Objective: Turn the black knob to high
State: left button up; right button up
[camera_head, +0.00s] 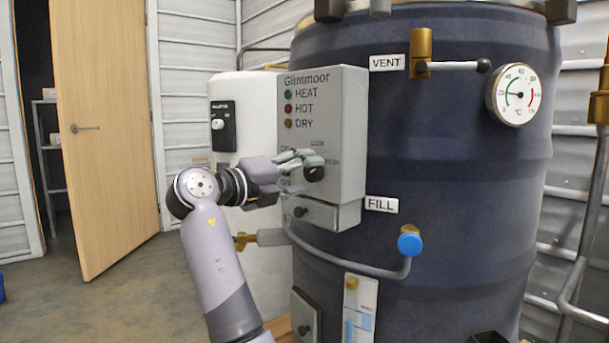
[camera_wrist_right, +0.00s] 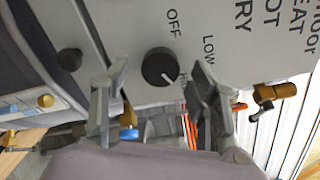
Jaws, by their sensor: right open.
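The black knob (camera_head: 314,173) is on the grey Glintmoor control box (camera_head: 345,125), mostly behind my right gripper in the head view. In the right wrist view the round knob (camera_wrist_right: 160,67) shows clearly, with OFF and LOW labels near it. Its white pointer line aims toward a label starting with H, mostly hidden by a finger. My right gripper (camera_head: 302,163) is at the box front. In the wrist view its open fingers (camera_wrist_right: 158,73) lie on either side of the knob; I cannot tell whether they touch it. My left gripper is out of view.
A dark blue drum (camera_head: 450,150) stands behind the box. A pipe with a blue cap (camera_head: 410,243) sticks out below right. A small black knob (camera_head: 300,212) sits on the box's lower part. A white tank (camera_head: 255,115) stands left; a wooden door (camera_head: 110,130) is open.

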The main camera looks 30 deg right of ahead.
jog(key=s+a, duration=0.2)
jog(key=a, duration=0.9)
